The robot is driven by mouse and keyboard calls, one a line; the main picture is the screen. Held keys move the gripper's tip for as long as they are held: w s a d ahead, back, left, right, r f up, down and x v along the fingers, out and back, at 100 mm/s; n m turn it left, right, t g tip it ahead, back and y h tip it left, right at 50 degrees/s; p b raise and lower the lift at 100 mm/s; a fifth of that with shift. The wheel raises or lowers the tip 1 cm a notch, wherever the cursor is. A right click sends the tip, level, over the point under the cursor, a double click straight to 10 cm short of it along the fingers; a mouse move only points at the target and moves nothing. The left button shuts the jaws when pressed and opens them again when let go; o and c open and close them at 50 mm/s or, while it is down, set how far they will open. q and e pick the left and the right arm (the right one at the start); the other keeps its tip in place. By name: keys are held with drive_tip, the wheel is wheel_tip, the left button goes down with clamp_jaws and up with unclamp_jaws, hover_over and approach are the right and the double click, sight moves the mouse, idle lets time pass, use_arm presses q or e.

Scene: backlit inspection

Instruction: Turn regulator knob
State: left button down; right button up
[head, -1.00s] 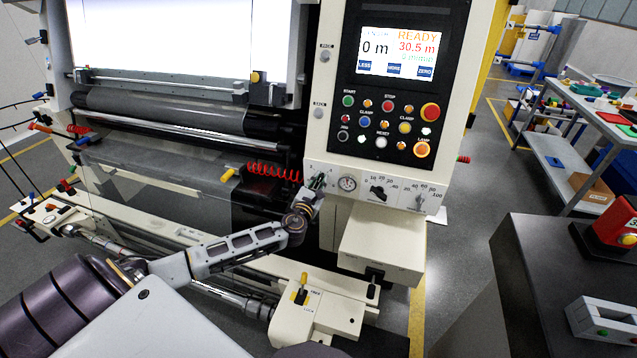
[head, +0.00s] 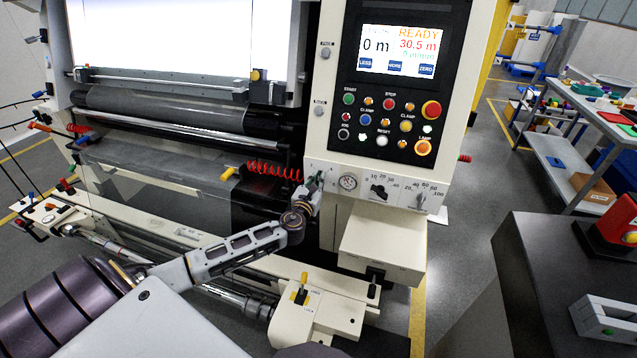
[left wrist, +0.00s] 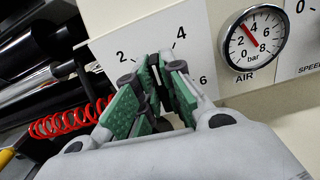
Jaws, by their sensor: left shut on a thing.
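The regulator knob (left wrist: 154,88) is a small dark piece between the green pads of my left gripper (left wrist: 158,80) in the left wrist view. The gripper is shut on it, and the pads and fingers hide most of it. Printed numbers 2, 4 and 6 show on the panel around the fingers. In the head view my left gripper (head: 316,184) is at the left end of the panel strip, just left of the air gauge (head: 347,183). In the left wrist view the gauge (left wrist: 255,40) has a red needle pointing to the upper left. My right gripper is not in view.
The button panel (head: 388,118) and lit screen (head: 397,50) are above. A red coiled hose (head: 273,171) runs close left of the gripper. A pale box (head: 382,243) projects below the strip.

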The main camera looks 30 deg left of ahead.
use_arm(q)
drive_tip(key=n+b, duration=0.1)
drive_tip(key=n, duration=0.7)
drive_tip(key=f+n+b, duration=0.1)
drive_tip(key=n, duration=0.7)
drive_tip(key=n+b, duration=0.1)
drive_tip(key=n, duration=0.8)
drive_tip(key=shift+s+a+f, duration=0.1)
drive_tip(key=shift+a+f, duration=0.15)
drive_tip(key=shift+a, duration=0.15)
drive_tip(key=c, duration=1.5)
unclamp_jaws()
drive_tip(key=shift+c, duration=0.2)
drive_tip(key=shift+s, duration=0.1)
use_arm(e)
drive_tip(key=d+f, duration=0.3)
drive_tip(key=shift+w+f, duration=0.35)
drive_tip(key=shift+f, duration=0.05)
